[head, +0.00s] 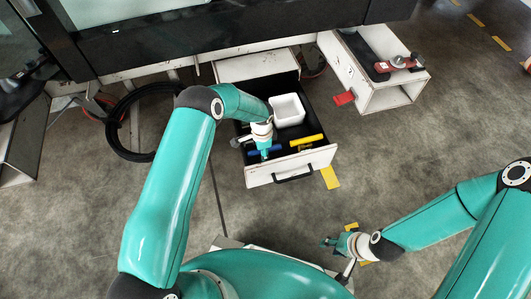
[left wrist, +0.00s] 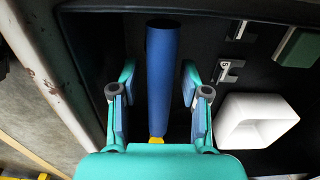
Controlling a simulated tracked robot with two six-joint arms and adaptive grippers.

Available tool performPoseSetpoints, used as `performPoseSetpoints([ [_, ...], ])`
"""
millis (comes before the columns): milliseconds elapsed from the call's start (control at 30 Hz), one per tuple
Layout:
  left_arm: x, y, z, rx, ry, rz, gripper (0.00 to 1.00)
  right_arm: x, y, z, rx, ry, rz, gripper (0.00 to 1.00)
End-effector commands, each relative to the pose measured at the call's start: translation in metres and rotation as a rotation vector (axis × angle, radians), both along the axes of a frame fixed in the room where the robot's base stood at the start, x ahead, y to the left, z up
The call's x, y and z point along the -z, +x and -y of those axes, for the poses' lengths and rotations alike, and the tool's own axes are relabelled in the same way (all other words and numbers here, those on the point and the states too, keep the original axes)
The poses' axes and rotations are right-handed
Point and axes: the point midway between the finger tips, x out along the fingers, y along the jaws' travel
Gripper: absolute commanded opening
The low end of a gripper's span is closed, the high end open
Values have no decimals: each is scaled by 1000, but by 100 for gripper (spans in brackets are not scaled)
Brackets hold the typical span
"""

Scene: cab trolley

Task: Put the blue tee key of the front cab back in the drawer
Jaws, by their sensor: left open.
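The drawer (head: 263,174) is pulled out, with a black inside. The blue tee key's blue bar (head: 277,149) shows within the drawer's outline, near its front left. In the left wrist view the blue bar (left wrist: 161,75) runs lengthwise between my left gripper's fingers, with a gap on each side. A small yellow part shows at its near end; the rest is hidden by my gripper. My left gripper (head: 265,155) is open, pointing down over the drawer; it also shows in the left wrist view (left wrist: 158,100). My right gripper (head: 328,242) is away to the lower right, its fingers too small to judge.
A white box (head: 288,110) and a yellow object (head: 306,141) are in the drawer. Grey pieces (left wrist: 229,71) and a green block (left wrist: 298,47) show in the wrist view. An open white case (head: 391,100) stands right. A black hose coil (head: 122,150) lies left.

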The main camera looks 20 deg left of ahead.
Motion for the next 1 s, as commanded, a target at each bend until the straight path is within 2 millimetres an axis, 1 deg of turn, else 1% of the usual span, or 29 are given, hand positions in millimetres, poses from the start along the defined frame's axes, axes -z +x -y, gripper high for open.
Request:
performPoseSetpoints([
  [33, -12, 1, 0, 1, -1, 3, 46, -5, 0, 0, 0, 0, 0, 39],
  [300, -67, 1, 0, 1, 1, 3, 46, -21, 0, 0, 0, 0, 0, 39],
  [400, -85, 1, 0, 1, 0, 2, 46, -26, 0, 0, 0, 0, 0, 39],
  [500, -98, 1, 0, 1, 0, 2, 46, -29, 0, 0, 0, 0, 0, 39],
  [600, -106, 1, 0, 1, 1, 0, 46, -31, 0, 0, 0, 0, 0, 39],
  [700, -110, 1, 0, 0, 1, -1, 46, -31, 0, 0, 0, 0, 0, 39],
  [1000, -110, 1, 0, 0, 1, -1, 46, -31, 0, 0, 0, 0, 0, 39],
])
